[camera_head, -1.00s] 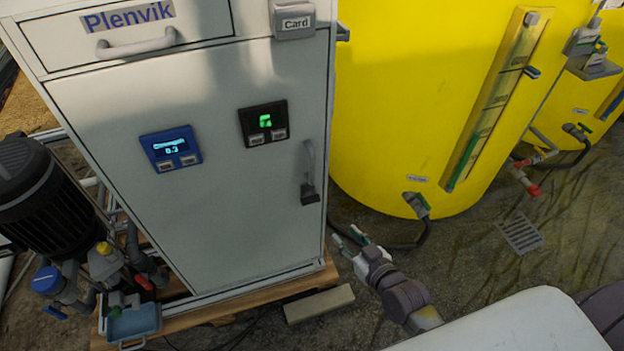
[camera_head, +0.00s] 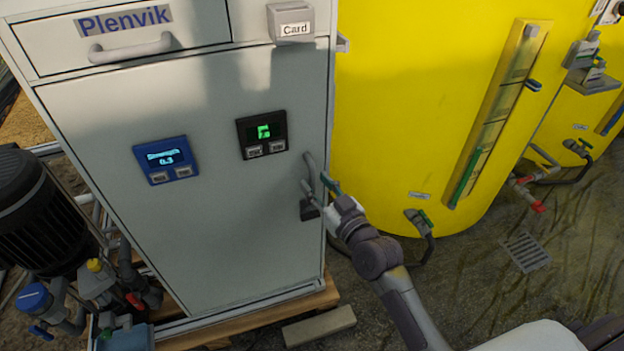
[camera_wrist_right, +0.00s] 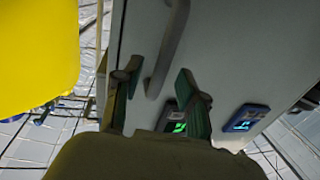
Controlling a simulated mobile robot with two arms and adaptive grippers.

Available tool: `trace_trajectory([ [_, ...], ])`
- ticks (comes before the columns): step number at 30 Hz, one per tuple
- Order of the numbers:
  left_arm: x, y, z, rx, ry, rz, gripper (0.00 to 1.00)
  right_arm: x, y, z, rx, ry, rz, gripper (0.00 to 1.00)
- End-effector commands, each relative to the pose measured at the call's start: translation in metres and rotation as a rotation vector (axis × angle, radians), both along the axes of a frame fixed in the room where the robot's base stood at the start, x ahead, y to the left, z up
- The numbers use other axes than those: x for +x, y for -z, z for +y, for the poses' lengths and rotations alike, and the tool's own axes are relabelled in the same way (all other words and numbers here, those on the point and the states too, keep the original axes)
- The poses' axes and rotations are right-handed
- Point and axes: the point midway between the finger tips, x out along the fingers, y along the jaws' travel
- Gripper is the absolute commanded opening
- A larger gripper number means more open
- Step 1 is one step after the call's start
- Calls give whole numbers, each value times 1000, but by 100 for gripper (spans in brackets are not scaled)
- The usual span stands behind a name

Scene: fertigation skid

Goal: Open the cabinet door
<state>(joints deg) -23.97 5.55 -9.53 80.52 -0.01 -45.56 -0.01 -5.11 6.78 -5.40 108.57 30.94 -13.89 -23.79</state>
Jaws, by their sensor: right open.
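The grey cabinet door (camera_head: 215,225) is shut, flush with its frame. Its upright grey handle (camera_head: 311,172) is near the door's right edge, with a dark latch block at its lower end. My right gripper (camera_head: 317,187) is open at the handle, one finger on each side of it in the head view. In the right wrist view the handle (camera_wrist_right: 170,50) runs down between the two open fingers (camera_wrist_right: 158,82). I cannot tell whether either finger touches it. My left gripper is in neither view.
A blue display (camera_head: 167,160) and a black display (camera_head: 262,131) are on the door. A drawer (camera_head: 200,22) is above. A yellow tank (camera_head: 400,120) stands close on the right. A pump (camera_head: 45,215) is at left, and a loose block (camera_head: 318,326) lies on the floor.

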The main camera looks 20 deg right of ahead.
Motion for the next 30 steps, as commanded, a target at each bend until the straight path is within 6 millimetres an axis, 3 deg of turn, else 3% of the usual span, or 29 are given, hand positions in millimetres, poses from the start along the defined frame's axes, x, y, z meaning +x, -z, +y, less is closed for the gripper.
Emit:
trace_trajectory([
  [6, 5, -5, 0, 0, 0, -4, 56, 22, 0, 5, 2, 0, 0, 41],
  [16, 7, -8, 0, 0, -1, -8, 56, 25, 1, 6, 1, 0, 2, 41],
  [24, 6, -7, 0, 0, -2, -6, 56, 25, 1, 6, 0, 0, 1, 0],
  [30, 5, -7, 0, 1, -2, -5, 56, 25, 1, 6, 0, 0, 1, 0],
])
